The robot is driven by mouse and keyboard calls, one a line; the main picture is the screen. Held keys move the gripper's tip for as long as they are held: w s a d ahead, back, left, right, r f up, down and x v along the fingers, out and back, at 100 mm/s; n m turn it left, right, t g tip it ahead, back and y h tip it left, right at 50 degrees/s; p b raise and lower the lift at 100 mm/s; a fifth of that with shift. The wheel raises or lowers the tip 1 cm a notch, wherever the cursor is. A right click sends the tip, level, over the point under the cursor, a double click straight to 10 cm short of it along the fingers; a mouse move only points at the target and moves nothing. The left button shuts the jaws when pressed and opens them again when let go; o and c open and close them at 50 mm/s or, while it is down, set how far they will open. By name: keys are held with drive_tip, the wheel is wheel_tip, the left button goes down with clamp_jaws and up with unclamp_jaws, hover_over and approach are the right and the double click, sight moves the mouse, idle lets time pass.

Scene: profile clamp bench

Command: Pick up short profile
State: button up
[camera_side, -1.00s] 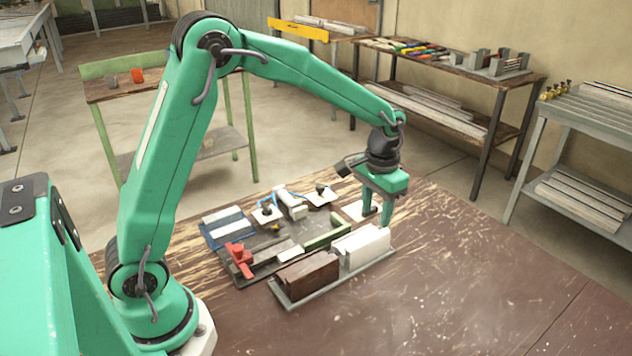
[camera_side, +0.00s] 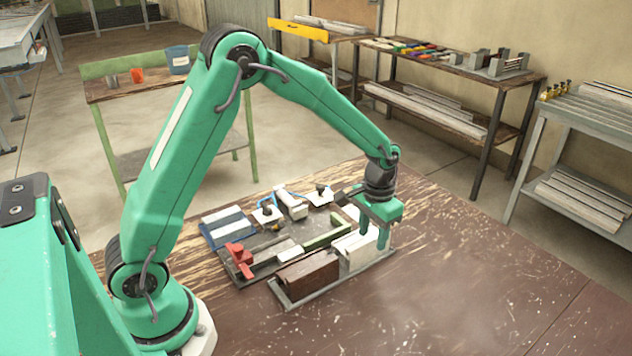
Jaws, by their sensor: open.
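White profile pieces (camera_side: 354,254) stand in the right half of a grey tray (camera_side: 297,301) on the bench. A brown block (camera_side: 309,271) fills the tray's left half. I cannot tell for sure which white piece is the short profile. My gripper (camera_side: 374,236) is open and points down at the right end of the white pieces. Its near finger hangs in front of their right end, and its far finger is on the back side. Whether the fingers touch a piece is not clear. The fingers hide part of the white pieces.
Left of the gripper is a dark fixture plate with a red clamp (camera_side: 240,258) and a green bar (camera_side: 327,234). Behind are a blue tray (camera_side: 226,230) and white blocks with black knobs (camera_side: 320,193). The bench's right and front (camera_side: 460,290) are clear.

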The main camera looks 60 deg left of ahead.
drive_tip(key=shift+f, duration=0.45)
clamp_jaws()
drive_tip(key=shift+r, duration=0.2)
drive_tip(key=shift+r, duration=0.55)
drive_tip(key=r, duration=0.3)
drive_tip(key=shift+s+d+r, duration=0.1)
drive_tip(key=shift+d, duration=0.15)
drive_tip(key=s+d+r, duration=0.6)
drive_tip(key=d, duration=0.3)
drive_tip(key=shift+s+r, duration=0.2)
drive_tip(key=shift+s, duration=0.05)
